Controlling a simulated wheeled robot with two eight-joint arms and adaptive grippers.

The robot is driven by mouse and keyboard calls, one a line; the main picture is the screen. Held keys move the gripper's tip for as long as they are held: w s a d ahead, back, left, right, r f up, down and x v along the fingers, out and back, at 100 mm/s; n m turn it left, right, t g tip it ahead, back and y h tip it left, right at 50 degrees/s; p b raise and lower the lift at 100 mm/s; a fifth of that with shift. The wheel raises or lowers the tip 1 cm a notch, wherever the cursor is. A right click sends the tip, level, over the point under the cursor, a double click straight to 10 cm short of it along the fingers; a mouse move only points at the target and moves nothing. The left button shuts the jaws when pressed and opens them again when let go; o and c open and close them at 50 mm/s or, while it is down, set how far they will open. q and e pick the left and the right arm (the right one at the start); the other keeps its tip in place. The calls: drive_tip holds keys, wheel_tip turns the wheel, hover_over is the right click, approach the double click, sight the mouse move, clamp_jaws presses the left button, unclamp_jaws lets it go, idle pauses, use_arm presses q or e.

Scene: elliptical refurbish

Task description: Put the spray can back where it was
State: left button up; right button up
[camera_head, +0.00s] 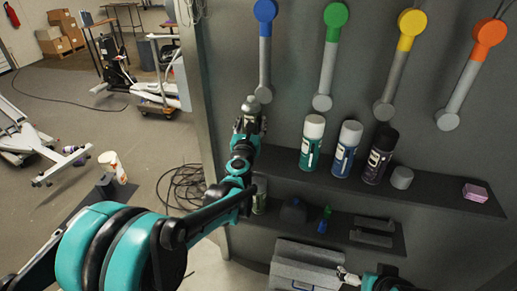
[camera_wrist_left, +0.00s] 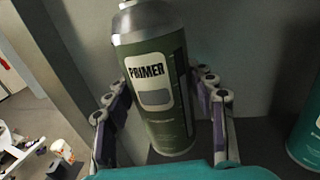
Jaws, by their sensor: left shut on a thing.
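A dark green spray can marked PRIMER (camera_wrist_left: 160,95) fills the middle of the left wrist view. My left gripper (camera_head: 250,112) has a finger on each side of it and is shut on its body. The can is roughly upright with a slight tilt in that view; I cannot tell whether its base touches the shelf. In the head view the gripper is at the left end of the upper shelf (camera_head: 440,190) and mostly hides the can. My right gripper (camera_head: 346,275) shows only partly at the bottom; its fingers are unclear.
A teal-green can (camera_head: 312,145), a blue can (camera_head: 345,152) and a black can (camera_head: 379,158) stand on the upper shelf. A grey cap (camera_head: 402,178) and a pink block (camera_head: 475,193) are farther right. A lower shelf (camera_head: 343,243) holds small items above a grey toolbox (camera_head: 300,272).

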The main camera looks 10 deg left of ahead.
use_arm(q)
drive_tip(key=f, duration=0.3)
drive_tip(key=shift+w+a+b, duration=0.1)
drive_tip(key=shift+a+b, duration=0.1)
drive_tip(key=shift+b, duration=0.1)
drive_tip(key=shift+d+f, duration=0.15)
drive_tip(key=shift+f, duration=0.45)
wheel_tip(320, 180, down, 3)
drive_tip(key=shift+r+b, duration=0.15)
drive_tip(key=shift+b, duration=0.6)
drive_tip(key=shift+r, duration=0.1)
drive_tip(key=o, duration=1.3)
drive_tip(key=shift+f, duration=0.2)
drive_tip(key=shift+c, duration=0.2)
drive_tip(key=o, duration=0.4)
drive_tip(key=shift+r, duration=0.15)
